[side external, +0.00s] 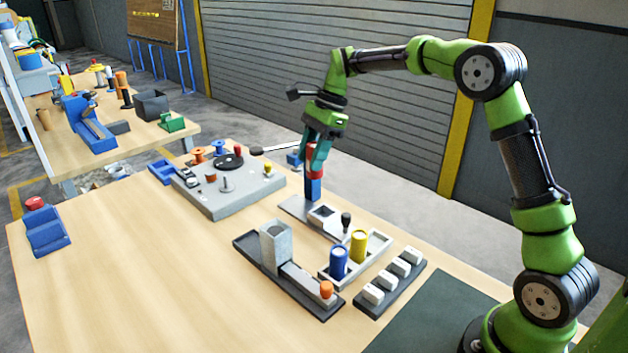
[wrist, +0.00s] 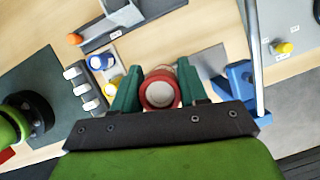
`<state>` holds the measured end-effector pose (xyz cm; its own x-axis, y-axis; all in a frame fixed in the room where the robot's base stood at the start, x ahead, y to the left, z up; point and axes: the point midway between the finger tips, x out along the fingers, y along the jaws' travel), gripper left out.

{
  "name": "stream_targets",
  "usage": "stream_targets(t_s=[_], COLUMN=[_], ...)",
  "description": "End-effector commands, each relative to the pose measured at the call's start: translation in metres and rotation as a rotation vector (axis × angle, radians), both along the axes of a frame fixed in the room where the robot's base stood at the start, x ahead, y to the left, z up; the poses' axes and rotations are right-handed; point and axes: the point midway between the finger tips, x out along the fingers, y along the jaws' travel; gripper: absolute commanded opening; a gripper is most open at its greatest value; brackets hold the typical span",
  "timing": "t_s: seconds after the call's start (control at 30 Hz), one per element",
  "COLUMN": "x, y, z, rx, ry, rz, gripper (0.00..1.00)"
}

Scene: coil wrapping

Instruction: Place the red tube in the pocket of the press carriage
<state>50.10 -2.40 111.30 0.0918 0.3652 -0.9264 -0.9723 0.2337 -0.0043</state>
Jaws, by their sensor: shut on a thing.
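My gripper (side external: 318,160) is shut on the red tube (side external: 313,150). In the wrist view, the tube (wrist: 160,90) sits between the two teal fingers, its round open end facing the camera. In the side external view the fingers cover part of the tube. A blue upright block (side external: 314,188) shows directly below the tube; I cannot tell whether they touch. The block stands at the back of a grey plate (side external: 292,206) with a light square frame (side external: 322,213) and a black knob (side external: 346,219). I cannot tell for certain which part is the press carriage pocket.
A light tray (side external: 378,246) holds a blue tube (side external: 338,262) and a yellow tube (side external: 358,245). Nearby are a grey tower fixture (side external: 275,245) with an orange knob (side external: 326,289), a white-key strip (side external: 390,280) and a grey machine (side external: 225,195).

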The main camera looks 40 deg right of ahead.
Motion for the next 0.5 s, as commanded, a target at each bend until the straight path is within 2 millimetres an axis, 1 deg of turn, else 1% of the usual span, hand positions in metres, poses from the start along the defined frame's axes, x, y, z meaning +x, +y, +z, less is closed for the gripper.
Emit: stream_targets(t_s=[0.03, 0.1, 0.23, 0.3, 0.5], x=[0.004, 0.008, 0.013, 0.012, 0.012], y=[-0.013, -0.028, -0.049, -0.045, -0.045], z=[-0.001, -0.002, -0.004, -0.019, -0.046], rx=[0.002, 0.005, 0.008, 0.01, 0.009], ry=[0.0, 0.002, 0.002, 0.006, 0.005], rz=[-0.044, -0.097, -0.172, -0.162, -0.16], gripper=[0.06, 0.06, 0.06, 0.06, 0.06])
